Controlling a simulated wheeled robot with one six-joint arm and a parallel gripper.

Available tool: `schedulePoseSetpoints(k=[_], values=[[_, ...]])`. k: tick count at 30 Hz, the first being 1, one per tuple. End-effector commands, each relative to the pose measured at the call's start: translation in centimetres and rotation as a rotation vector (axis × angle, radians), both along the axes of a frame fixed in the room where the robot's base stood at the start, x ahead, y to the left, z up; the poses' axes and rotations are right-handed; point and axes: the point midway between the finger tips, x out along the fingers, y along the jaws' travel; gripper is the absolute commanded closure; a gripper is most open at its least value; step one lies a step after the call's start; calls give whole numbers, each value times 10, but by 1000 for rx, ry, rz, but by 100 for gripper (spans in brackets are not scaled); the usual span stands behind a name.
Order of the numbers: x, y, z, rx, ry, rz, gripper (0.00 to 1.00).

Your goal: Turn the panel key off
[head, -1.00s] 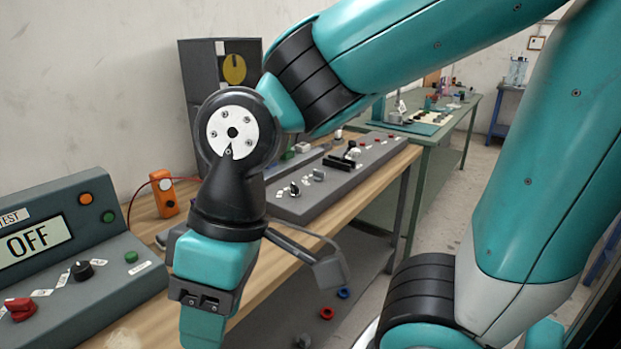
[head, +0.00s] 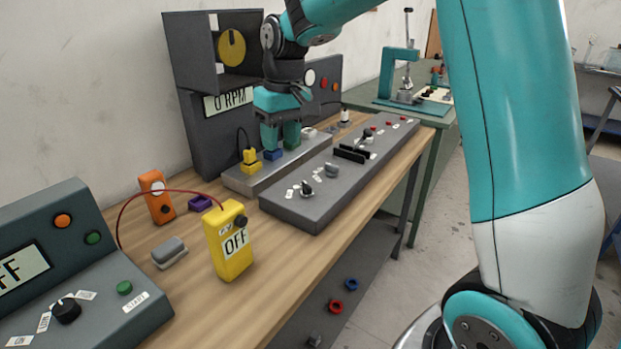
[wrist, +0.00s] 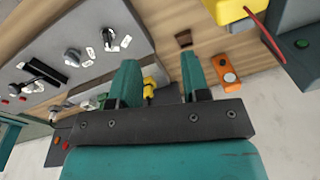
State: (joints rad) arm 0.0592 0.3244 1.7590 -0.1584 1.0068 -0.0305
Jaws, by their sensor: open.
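The long grey control panel (head: 285,207) lies on the wooden bench. Near its front end is a small dark key-like switch (head: 306,188) with white labels around it; I cannot read its position. In the wrist view, what looks like the same switch (wrist: 107,36) is at the upper left, on the panel (wrist: 60,22). My gripper (head: 281,147) is behind the panel, over the metal tray, pointing down. In the wrist view its two fingers (wrist: 160,80) are apart with nothing held between them, away from the switch.
A grey knob (head: 332,170) and a black lever (head: 365,137) stand on the panel. A dark cabinet (head: 190,100) rises behind.

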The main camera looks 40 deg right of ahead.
Motion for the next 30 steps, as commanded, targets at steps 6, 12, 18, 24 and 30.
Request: schedulePoseSetpoints(k=[6,12,18,24,30], values=[[68,-95,-18,-62,53,-227,57],[79,-120,-32,-75,65,-286,57],[79,-119,-65,-74,69,-284,57],[78,-118,-111,-73,70,-282,57],[79,-118,-155,-74,67,-283,57]])
